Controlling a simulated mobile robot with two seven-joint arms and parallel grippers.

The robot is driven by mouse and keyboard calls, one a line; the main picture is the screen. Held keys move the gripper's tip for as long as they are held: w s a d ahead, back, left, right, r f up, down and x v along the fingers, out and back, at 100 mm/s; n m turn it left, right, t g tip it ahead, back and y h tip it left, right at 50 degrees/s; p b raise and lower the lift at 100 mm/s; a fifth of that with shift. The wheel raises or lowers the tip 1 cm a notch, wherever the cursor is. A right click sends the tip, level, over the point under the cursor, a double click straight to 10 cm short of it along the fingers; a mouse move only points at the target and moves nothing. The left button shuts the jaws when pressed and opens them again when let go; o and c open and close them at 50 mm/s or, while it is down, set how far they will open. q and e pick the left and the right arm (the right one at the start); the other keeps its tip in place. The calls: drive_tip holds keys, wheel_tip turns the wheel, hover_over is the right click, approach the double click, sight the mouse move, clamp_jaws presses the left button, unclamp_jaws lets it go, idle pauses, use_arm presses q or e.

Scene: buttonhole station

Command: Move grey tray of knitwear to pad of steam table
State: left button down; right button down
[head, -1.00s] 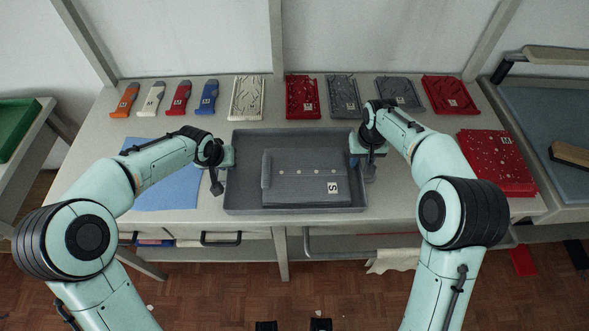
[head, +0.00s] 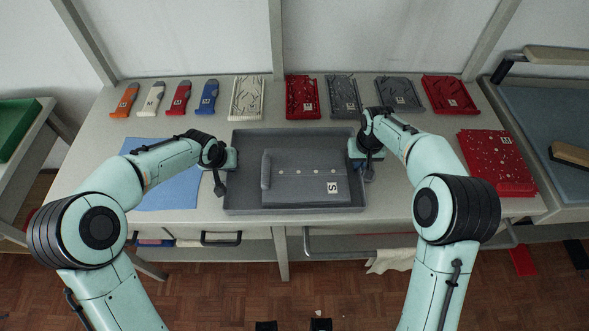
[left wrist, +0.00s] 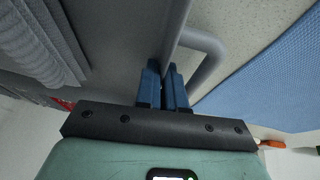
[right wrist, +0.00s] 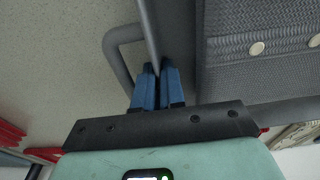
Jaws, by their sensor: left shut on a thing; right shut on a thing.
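The grey tray (head: 246,190) sits on the table in front of me, with folded grey knitwear (head: 300,160) in it that carries a white tag marked S. My left gripper (head: 230,158) is at the tray's left side; in the left wrist view its blue fingers (left wrist: 163,85) are shut on the tray's side by a handle (left wrist: 205,60). My right gripper (head: 358,155) is at the tray's right side; in the right wrist view its blue fingers (right wrist: 157,88) are shut on the tray's side by the other handle (right wrist: 118,50). The steam table's blue-grey pad (head: 545,120) is at the far right.
A blue cloth (head: 170,185) lies left of the tray. Red folded knitwear (head: 497,165) lies to the right. Several coloured tools and garment trays line the table's back. A brown-topped block (head: 572,155) rests on the pad. A green tray (head: 18,125) stands at far left.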

use_arm(q)
drive_tip(key=shift+r, duration=0.15)
use_arm(e)
drive_tip(key=shift+r, duration=0.1)
